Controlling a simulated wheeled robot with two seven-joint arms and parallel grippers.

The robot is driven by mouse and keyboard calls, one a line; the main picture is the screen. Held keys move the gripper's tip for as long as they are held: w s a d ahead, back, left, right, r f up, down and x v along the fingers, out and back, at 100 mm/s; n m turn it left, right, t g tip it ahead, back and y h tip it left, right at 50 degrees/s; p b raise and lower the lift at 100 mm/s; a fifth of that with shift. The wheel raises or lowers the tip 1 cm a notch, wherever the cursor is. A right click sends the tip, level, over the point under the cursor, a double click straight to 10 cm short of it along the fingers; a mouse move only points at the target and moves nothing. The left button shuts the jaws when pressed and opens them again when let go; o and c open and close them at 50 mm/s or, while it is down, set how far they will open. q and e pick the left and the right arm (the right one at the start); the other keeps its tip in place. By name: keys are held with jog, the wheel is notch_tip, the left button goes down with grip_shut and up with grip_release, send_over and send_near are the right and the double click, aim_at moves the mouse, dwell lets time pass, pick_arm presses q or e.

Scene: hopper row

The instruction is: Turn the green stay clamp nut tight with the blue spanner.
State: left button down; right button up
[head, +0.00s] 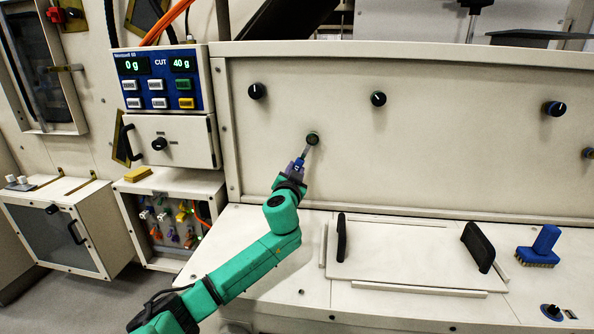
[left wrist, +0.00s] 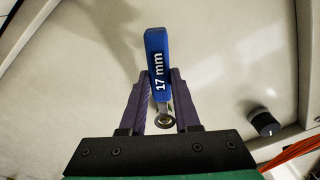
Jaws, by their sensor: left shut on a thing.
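The blue spanner, marked "17 mm", has its blue handle (left wrist: 157,65) between the two fingers of my left gripper (left wrist: 160,88), which is shut on it. A metal ring end (left wrist: 165,119) shows below the handle there. In the head view my left gripper (head: 293,170) is just below the dark green nut (head: 313,138) on the front panel. The spanner's metal shank (head: 305,151) slants up from the gripper to the nut. Its end is at the nut, but I cannot tell whether it is seated around it. My right gripper is not in view.
Black knobs (head: 257,91), (head: 378,99) and (head: 555,108) stick out of the panel. Below it, a ledge bears a plate (head: 400,250) with two black handles and a blue brush (head: 540,247). A control box (head: 160,80) stands at left, above a drawer (head: 172,142).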

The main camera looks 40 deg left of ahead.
pick_arm(q)
jog(key=a+r+m+p, duration=0.1)
jog(key=s+r+m+p, duration=0.1)
jog(key=m, duration=0.1)
jog(key=shift+s+a, duration=0.1)
jog(key=shift+a, duration=0.25)
jog(key=shift+d+f, duration=0.1)
jog(key=shift+f, duration=0.05)
jog(key=p+v, duration=0.1)
jog(key=v, duration=0.5)
jog(key=shift+f+p, duration=0.15)
jog(key=shift+p, duration=0.25)
jog(key=shift+s+d, duration=0.1)
jog(key=shift+d, duration=0.05)
